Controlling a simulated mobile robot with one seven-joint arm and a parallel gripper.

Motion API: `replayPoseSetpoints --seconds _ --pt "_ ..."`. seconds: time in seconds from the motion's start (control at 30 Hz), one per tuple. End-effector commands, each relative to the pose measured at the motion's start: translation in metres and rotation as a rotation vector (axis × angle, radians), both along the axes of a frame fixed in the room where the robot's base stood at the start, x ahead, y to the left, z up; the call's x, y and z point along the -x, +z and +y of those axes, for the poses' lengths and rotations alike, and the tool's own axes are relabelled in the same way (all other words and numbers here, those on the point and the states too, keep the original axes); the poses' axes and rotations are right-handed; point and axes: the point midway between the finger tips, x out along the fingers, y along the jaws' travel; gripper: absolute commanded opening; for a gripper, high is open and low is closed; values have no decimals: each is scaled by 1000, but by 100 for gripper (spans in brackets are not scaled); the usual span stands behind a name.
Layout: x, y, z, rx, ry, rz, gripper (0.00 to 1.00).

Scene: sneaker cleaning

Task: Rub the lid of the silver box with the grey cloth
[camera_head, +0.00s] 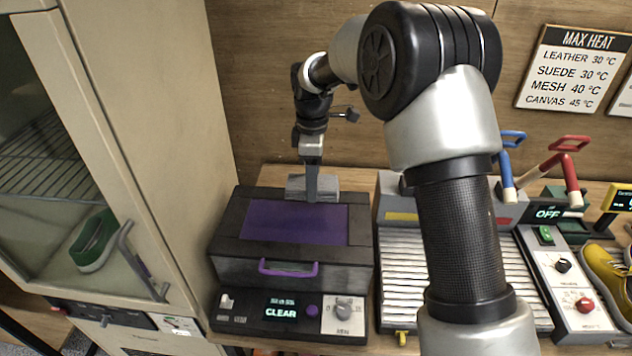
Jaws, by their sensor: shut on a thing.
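The box (330,272) has dark grey sides, a purple handle (288,270) at its front and a lid with a purple panel (285,223). The lid is down. My gripper (312,185) points downward at the lid's far edge. It is shut on a small grey piece that looks like the grey cloth (331,184). The cloth is over the far edge of the lid, just behind the purple panel. Whether it presses on the lid, I cannot tell. The gripper's fingers hide part of the cloth.
A control panel (280,312) reading CLEAR is at the box's front. A tall cabinet (150,130) with a green shoe (93,240) inside stands left. A ribbed conveyor (398,270), blue lever (511,140), red lever (567,160) and yellow shoe (606,278) are right.

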Motion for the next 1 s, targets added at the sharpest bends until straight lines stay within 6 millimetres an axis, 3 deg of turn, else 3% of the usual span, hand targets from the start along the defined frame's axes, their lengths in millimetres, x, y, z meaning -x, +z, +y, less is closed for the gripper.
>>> replayPoseSetpoints --seconds 0.27,1.0 --pt "8 19 5 0 -2 0 32" --pt "8 20 4 0 -9 1 32"
